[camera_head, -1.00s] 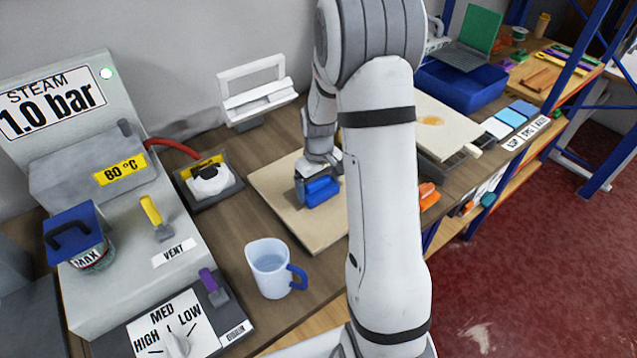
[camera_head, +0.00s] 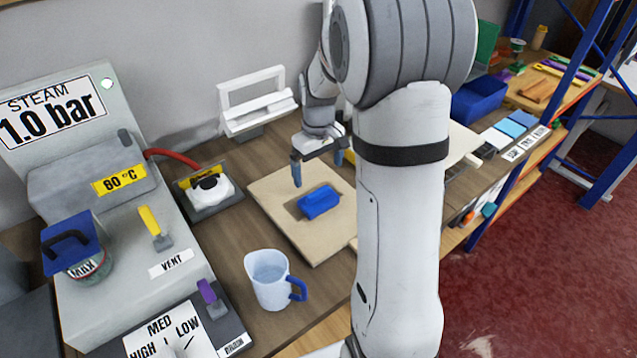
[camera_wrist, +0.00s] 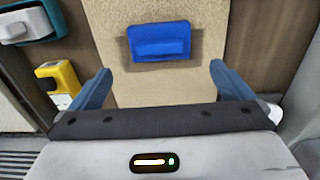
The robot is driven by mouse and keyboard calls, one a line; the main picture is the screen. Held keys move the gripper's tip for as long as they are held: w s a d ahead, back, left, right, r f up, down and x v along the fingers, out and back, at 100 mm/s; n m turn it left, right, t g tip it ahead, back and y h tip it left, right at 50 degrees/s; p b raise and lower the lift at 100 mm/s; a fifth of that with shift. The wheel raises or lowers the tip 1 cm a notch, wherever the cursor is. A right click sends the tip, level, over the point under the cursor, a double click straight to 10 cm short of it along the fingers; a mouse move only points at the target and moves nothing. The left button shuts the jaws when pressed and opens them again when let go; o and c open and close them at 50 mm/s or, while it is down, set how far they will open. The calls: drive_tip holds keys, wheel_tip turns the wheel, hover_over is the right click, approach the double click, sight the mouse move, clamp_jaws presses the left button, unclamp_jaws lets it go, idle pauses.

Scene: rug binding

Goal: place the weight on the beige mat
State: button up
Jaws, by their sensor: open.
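The weight (camera_head: 319,201) is a blue block with a raised grip on top. It rests on the beige mat (camera_head: 278,190), a flat board on the bench, near its middle. The weight also shows in the wrist view (camera_wrist: 159,41), lying on the beige mat (camera_wrist: 160,92). My gripper (camera_head: 318,173) is open and empty above the mat, apart from the weight. In the wrist view my gripper's two blue fingers (camera_wrist: 158,85) stand wide apart, with the weight beyond them. Part of the mat's right side is hidden by my arm in the head view.
A jug (camera_head: 269,280) with a blue handle stands in front of the mat. A steam unit (camera_head: 130,265) with levers fills the left. A small white device (camera_head: 211,190) sits left of the mat, and a white frame (camera_head: 258,100) stands behind. A blue bin (camera_head: 478,100) is at right.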

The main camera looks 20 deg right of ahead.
drive_tip(key=s+a+r+m+t, duration=0.1)
drive_tip(key=s+a+r, duration=0.1)
drive_tip(key=s, duration=0.5)
drive_tip(key=s+a+r+m+t, duration=0.1)
drive_tip(key=s+a+r, duration=0.2)
drive_tip(key=s, duration=0.4)
drive_tip(key=s+a+r+m+t, duration=0.1)
drive_tip(key=s+a+r, duration=0.1)
drive_tip(key=s+r, duration=0.2)
drive_tip(key=s, duration=0.3)
drive_tip(key=shift+s+a+r, duration=0.15)
drive_tip(key=shift+s+r, duration=0.05)
